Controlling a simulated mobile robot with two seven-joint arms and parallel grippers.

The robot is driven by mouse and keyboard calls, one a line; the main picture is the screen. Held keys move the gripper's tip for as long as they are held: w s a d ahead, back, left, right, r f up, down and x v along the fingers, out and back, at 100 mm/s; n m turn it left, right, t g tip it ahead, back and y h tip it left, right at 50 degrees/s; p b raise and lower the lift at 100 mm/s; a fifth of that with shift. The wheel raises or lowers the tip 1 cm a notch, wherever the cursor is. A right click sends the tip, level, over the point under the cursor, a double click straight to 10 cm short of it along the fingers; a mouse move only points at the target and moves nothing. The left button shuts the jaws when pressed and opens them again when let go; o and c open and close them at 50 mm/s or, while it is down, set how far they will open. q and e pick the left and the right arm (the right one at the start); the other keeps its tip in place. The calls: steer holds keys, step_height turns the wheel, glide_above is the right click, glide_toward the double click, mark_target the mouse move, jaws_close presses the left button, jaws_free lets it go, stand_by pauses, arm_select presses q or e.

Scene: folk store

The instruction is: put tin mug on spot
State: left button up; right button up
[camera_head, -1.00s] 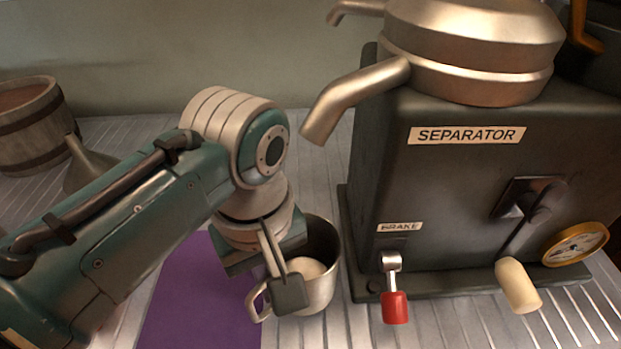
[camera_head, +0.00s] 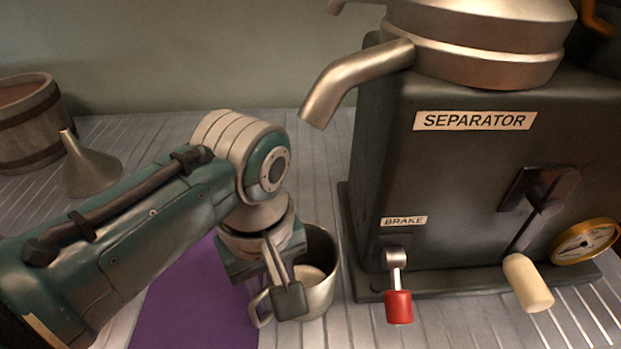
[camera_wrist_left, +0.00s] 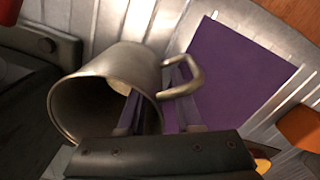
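The tin mug (camera_head: 322,282) is a grey metal cup with a side handle and pale contents. It stands upright on the slatted surface, between the purple mat (camera_head: 185,305) and the separator. My left gripper (camera_head: 283,292) is down at the mug's handle side. In the left wrist view the mug (camera_wrist_left: 95,95) has one finger inside its mouth and the other outside by the handle, with the wall between them. The fingers look apart, so the gripper (camera_wrist_left: 158,95) seems open around the wall. The arm hides part of the mat. My right gripper is not in view.
The dark separator (camera_head: 465,205) stands right of the mug, with its spout (camera_head: 350,80) reaching over the surface. A red-tipped brake lever (camera_head: 398,305) and a pale crank handle (camera_head: 528,283) stick out in front. A funnel (camera_head: 88,170) and a barrel (camera_head: 28,125) stand at the left.

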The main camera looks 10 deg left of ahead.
arm_select(q)
steer(key=shift+r+p, duration=1.85)
steer(key=shift+r, duration=2.05)
